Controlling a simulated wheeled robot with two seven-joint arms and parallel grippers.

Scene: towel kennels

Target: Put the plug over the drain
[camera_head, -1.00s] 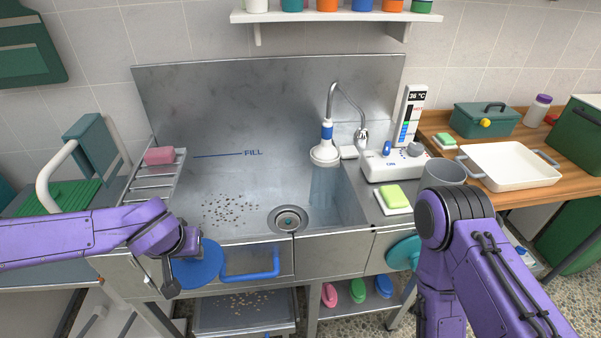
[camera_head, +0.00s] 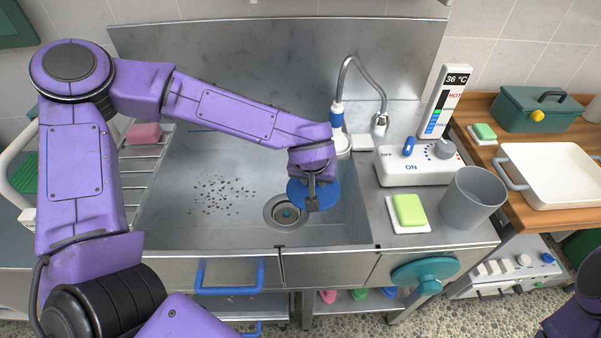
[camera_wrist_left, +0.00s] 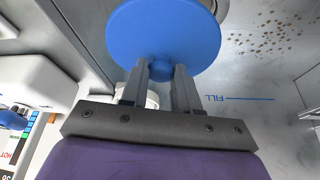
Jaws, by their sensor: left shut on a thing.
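My left gripper (camera_head: 312,202) is shut on a blue round plug (camera_head: 328,194) and holds it over the right part of the steel sink. The drain (camera_head: 283,211), a dark ring with a teal centre, lies in the sink floor just left of the plug in the head view. It is uncovered there. In the left wrist view the plug (camera_wrist_left: 165,30) is a wide blue disc, its small knob between the fingers (camera_wrist_left: 160,88). The drain is not clearly visible in that view. My right gripper is out of view.
Brown specks (camera_head: 222,195) lie on the sink floor left of the drain. A faucet (camera_head: 345,110) stands at the right rear, beside a white control unit (camera_head: 415,168). A green sponge (camera_head: 409,209) and a grey cup (camera_head: 472,198) are right of the sink. A teal disc (camera_head: 425,272) is at the front.

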